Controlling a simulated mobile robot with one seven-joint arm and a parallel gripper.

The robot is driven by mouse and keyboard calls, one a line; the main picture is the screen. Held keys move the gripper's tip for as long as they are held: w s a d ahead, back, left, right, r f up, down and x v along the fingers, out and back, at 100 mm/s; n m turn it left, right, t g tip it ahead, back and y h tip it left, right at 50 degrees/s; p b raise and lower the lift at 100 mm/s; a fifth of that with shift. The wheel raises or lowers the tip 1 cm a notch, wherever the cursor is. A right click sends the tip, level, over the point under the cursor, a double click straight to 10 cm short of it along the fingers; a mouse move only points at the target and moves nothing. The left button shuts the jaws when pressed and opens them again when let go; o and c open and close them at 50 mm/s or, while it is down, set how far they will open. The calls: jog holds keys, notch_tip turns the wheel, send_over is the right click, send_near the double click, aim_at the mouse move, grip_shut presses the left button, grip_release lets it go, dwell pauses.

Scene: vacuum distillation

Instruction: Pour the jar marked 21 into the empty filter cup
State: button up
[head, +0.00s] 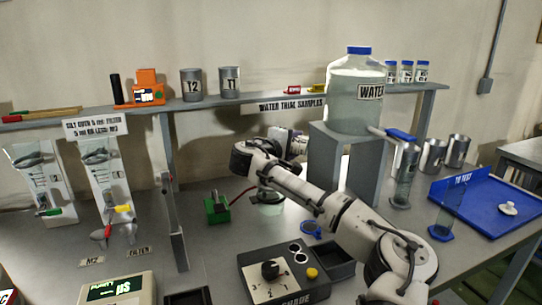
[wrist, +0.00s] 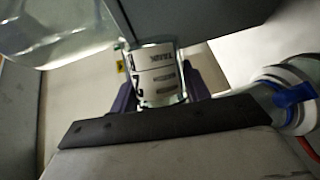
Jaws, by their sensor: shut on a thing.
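My gripper (wrist: 162,85) is shut on a small clear jar (wrist: 157,72) with a white label, seen between the dark fingers in the wrist view. Printed lines show on the label, but I cannot read a 21. In the head view, my gripper (head: 292,140) is above the bench, partly hidden by my own arm, and the jar cannot be made out there. A low clear vessel (head: 268,196) stands on the bench below my arm and may be the filter cup; its top is partly hidden. I cannot tell whether it is empty.
A large water jug (head: 356,100) stands on a grey stand (head: 345,165) right of my gripper. A green device (head: 217,208) sits left of the clear vessel. Lidded sample jars (head: 406,72) stand on the back shelf. A blue tray (head: 490,205) lies at the right.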

jog(key=shift+a+r+n, duration=0.1)
jog(key=shift+r+n, duration=0.25)
jog(key=shift+n, duration=0.15)
dwell(0.8)
